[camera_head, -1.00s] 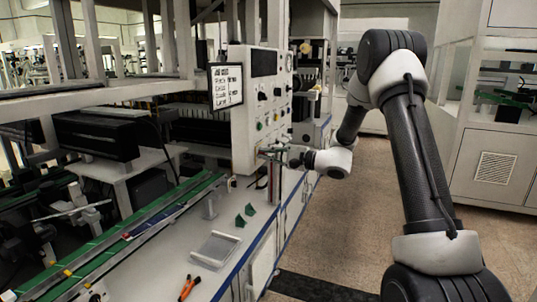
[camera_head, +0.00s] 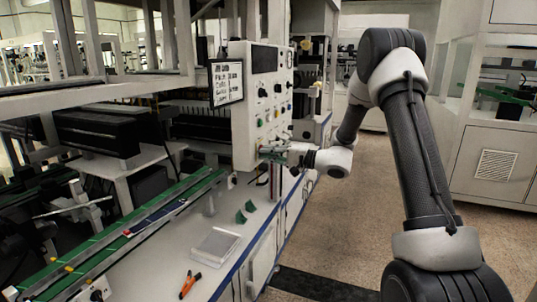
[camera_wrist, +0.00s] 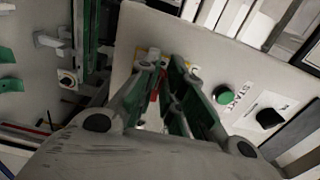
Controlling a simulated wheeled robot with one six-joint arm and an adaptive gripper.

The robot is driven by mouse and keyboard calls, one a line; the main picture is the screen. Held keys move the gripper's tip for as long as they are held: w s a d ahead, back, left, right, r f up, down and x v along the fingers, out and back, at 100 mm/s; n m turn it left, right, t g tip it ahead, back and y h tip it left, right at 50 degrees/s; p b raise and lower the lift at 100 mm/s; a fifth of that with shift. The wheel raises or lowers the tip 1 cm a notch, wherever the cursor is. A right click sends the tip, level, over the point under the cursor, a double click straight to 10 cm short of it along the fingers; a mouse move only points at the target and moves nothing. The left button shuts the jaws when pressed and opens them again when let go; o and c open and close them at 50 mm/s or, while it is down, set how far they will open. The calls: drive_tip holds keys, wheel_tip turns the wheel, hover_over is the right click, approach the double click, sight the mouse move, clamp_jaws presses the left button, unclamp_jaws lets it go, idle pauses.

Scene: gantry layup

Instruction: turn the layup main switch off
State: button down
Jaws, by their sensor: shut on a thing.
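The layup control panel (camera_head: 243,125) is a pale upright box with several knobs and buttons. My gripper (camera_head: 266,149) is at its lower part, with the arm reaching in from the right. In the wrist view, my gripper (camera_wrist: 165,68) has its green-padded fingers against the panel face, around the main switch. A red part of the main switch (camera_wrist: 153,96) shows beside the left finger, and bits of yellow backing show around the fingertips. The fingers are shut on the switch and hide most of it, so its exact angle cannot be told.
A green START button (camera_wrist: 226,95) and a black knob (camera_wrist: 269,118) sit right of the fingers. A label screen (camera_head: 227,83) hangs left of the panel. Orange-handled pliers (camera_head: 190,285) and a clear tray (camera_head: 215,245) lie on the bench below. The floor to the right is clear.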

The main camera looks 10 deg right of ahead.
drive_tip(key=shift+f, duration=0.1)
drive_tip(key=c, duration=1.5)
unclamp_jaws()
drive_tip(key=shift+c, duration=0.2)
drive_tip(key=v, duration=1.2)
